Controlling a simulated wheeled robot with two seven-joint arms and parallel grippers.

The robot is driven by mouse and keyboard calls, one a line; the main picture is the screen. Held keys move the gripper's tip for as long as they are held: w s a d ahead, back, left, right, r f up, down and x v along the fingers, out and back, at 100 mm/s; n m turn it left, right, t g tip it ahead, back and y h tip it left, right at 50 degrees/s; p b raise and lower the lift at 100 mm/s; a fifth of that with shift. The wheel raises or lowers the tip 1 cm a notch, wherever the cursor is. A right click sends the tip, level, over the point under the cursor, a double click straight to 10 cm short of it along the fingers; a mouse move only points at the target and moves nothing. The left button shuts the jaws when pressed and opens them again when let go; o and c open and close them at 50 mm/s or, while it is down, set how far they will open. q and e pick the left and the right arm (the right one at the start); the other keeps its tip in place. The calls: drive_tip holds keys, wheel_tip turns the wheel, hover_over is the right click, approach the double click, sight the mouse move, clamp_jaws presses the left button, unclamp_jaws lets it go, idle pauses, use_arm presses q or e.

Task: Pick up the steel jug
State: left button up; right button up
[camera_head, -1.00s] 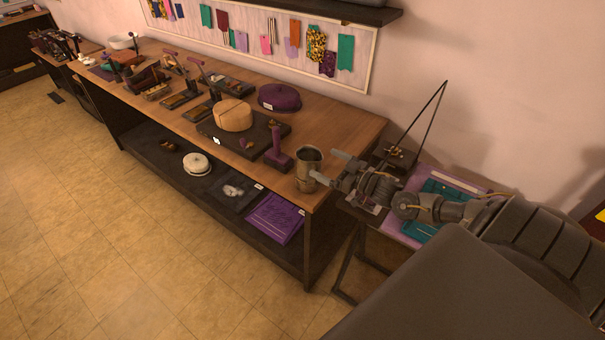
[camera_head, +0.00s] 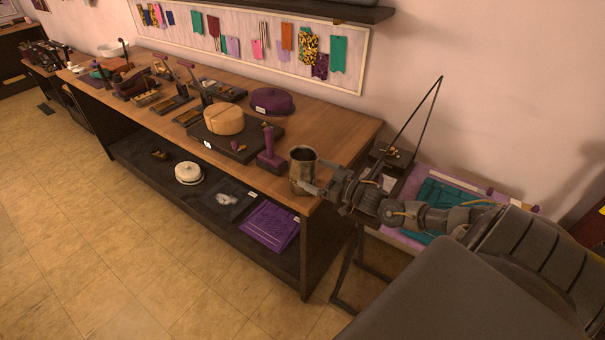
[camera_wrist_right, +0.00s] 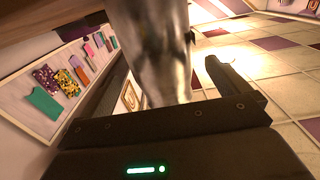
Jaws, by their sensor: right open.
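The steel jug (camera_head: 303,160) stands upright at the right front corner of the wooden workbench (camera_head: 345,126). My right gripper (camera_head: 310,176) is open at the jug's right side, with one finger in front of its lower body and the other partly hidden behind it. In the right wrist view the jug (camera_wrist_right: 158,50) shows large and shiny between the two spread fingers (camera_wrist_right: 168,72). I cannot tell whether a finger touches it. My left gripper is not in view.
A purple-handled tool (camera_head: 270,150) stands just left of the jug. A tan hat block (camera_head: 222,118) and a purple hat (camera_head: 272,101) lie farther left. A side table (camera_head: 410,196) with teal and lilac cloth stands under my right arm. Open floor lies in front.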

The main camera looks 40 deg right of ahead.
sight(304, 169)
drive_tip(key=shift+w, duration=0.2)
drive_tip(key=p+x, duration=0.2)
drive_tip(key=x, duration=0.2)
drive_tip(key=shift+w+a, duration=0.15)
drive_tip(key=shift+w, duration=0.1)
drive_tip(key=shift+w+a+f, duration=0.1)
drive_tip(key=shift+w, duration=0.2)
drive_tip(key=shift+s, duration=0.1)
drive_tip(key=shift+c, duration=1.1)
drive_tip(key=c, duration=1.1)
drive_tip(key=shift+r, duration=0.25)
drive_tip(key=shift+c, duration=0.2)
